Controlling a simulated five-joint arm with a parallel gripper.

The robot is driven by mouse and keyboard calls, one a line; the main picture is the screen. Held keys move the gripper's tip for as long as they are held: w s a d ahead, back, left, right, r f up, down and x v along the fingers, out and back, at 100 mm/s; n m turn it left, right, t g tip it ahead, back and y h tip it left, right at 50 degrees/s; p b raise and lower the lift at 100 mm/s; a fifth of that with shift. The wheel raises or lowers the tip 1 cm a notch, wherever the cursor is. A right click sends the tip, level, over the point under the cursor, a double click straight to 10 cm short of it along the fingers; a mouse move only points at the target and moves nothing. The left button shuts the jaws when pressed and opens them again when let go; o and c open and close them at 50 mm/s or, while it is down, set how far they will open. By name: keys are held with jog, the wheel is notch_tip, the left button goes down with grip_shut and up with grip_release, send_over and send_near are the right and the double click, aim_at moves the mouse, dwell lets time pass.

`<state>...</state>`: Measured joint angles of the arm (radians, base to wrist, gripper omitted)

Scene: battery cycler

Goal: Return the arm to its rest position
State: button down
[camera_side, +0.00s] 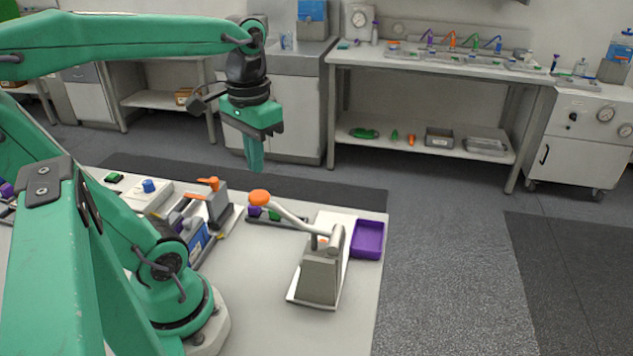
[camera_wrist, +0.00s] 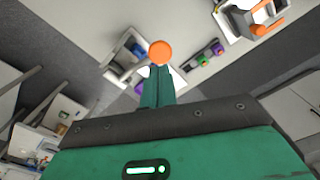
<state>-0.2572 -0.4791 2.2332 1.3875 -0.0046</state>
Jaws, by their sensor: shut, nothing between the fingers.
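My gripper (camera_side: 254,165) is shut and empty, pointing down, raised well above the far side of the white table (camera_side: 255,300). My green arm reaches across the top left of the side view. In the wrist view my gripper's shut fingers (camera_wrist: 157,85) point toward an orange knob (camera_wrist: 161,52). In the side view the orange knob (camera_side: 259,196) tops the lever of a grey press (camera_side: 321,275). The knob is below the fingertips, with a visible gap between them.
A purple tray (camera_side: 368,240) sits right of the press. A grey device with an orange handle (camera_side: 215,203) and a white box with a blue knob (camera_side: 148,190) stand to the left. A bench (camera_side: 440,62) with small items is behind. The table's front middle is clear.

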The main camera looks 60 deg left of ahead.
jog(key=w+d+f+m+t, duration=0.2)
jog(key=d+m+t, duration=0.1)
jog(key=d+t, duration=0.2)
jog(key=shift+d+t, duration=0.15)
jog(key=shift+t, duration=0.15)
dwell(0.4)
